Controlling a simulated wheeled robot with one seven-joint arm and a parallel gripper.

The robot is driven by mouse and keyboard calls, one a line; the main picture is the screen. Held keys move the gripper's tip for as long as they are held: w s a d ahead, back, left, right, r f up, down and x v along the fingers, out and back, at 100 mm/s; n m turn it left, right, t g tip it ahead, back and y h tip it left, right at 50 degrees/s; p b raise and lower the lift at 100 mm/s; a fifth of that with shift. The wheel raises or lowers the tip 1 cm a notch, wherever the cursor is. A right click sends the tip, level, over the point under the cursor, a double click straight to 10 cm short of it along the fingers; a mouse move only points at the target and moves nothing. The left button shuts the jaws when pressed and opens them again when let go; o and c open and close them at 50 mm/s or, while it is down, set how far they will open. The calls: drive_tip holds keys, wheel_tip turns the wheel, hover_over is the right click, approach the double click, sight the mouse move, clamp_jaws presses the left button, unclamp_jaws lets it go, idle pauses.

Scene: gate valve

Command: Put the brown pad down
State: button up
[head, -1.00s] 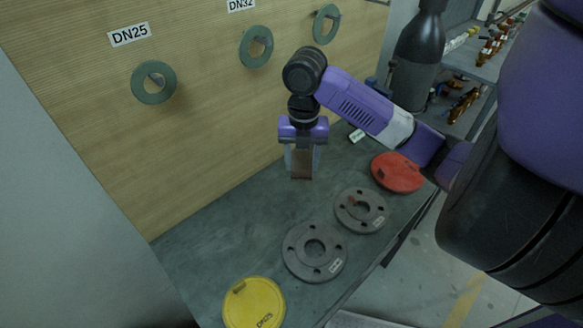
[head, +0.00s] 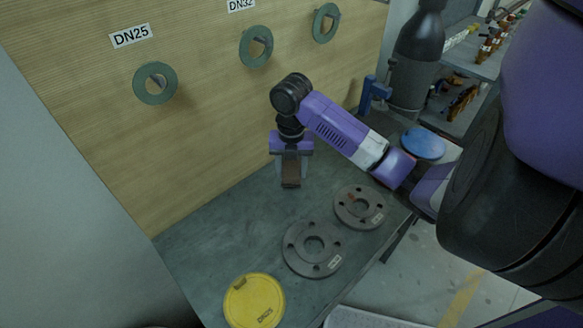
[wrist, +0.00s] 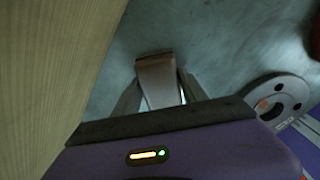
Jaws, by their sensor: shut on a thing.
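The brown pad (head: 291,173) is a small flat block held between the fingers of my gripper (head: 292,180), which points down over the back part of the grey bench (head: 210,255). The wrist view shows the pad (wrist: 158,82) between the two finger tips, with bare bench surface beyond it. My gripper is shut on the pad. I cannot tell whether the pad's lower end touches the bench or hangs just above it.
Two grey flanges (head: 313,269) (head: 359,189) and a yellow disc (head: 254,302) lie along the bench's front. The wooden board (head: 200,130) with hanging green rings (head: 155,83) stands behind. A blue disc (head: 423,143) lies at the right. Bench left of the gripper is clear.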

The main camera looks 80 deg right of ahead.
sight(292, 168)
drive_tip(key=shift+f, duration=0.1)
drive_tip(key=shift+s+f+b, duration=0.1)
drive_tip(key=shift+f+b, duration=0.45)
drive_tip(key=shift+b, duration=0.05)
drive_tip(key=o, duration=1.2)
drive_tip(key=shift+a, duration=0.1)
drive_tip(key=shift+o, duration=1.2)
drive_tip(key=shift+f, duration=0.15)
drive_tip(key=shift+r+p, duration=0.45)
drive_tip(key=shift+r, duration=0.3)
wheel_tip(292, 168, up, 12)
